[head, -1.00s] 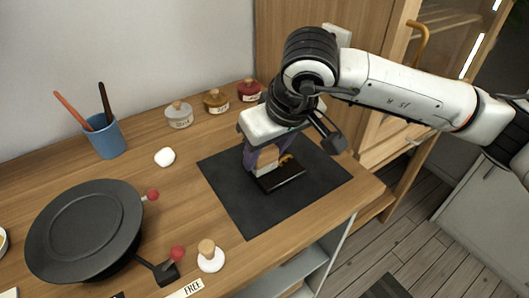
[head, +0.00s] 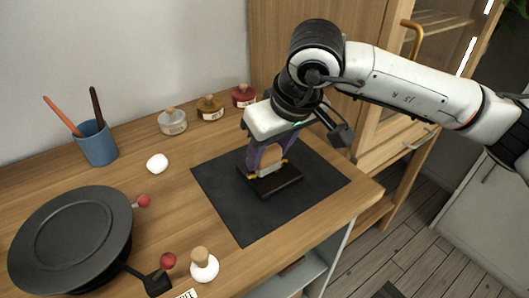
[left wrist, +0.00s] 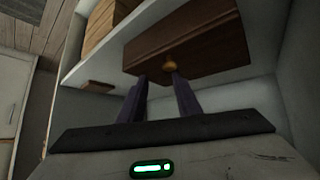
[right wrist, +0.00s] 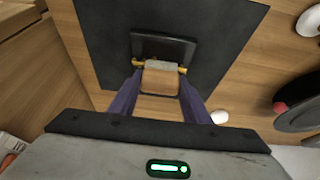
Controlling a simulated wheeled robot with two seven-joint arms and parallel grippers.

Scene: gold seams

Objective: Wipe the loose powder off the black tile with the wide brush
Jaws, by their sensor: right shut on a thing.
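The black tile (head: 285,184) lies on the dark mat; it also shows in the right wrist view (right wrist: 165,43). My right gripper (head: 270,165) points down over it, shut on the wide brush (right wrist: 161,80), whose block is pale wood with a light grey bristle band. The bristle end is at the tile's middle; I cannot tell whether it touches. Gold-coloured bits show at both sides of the brush; I cannot tell powder from seam. My left gripper (left wrist: 157,78) is open and empty, seen only in the left wrist view, facing a brown drawer (left wrist: 190,40).
The mat (head: 245,222) has free room around the tile. Behind are a blue cup (head: 98,145) and several jars (head: 211,109).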

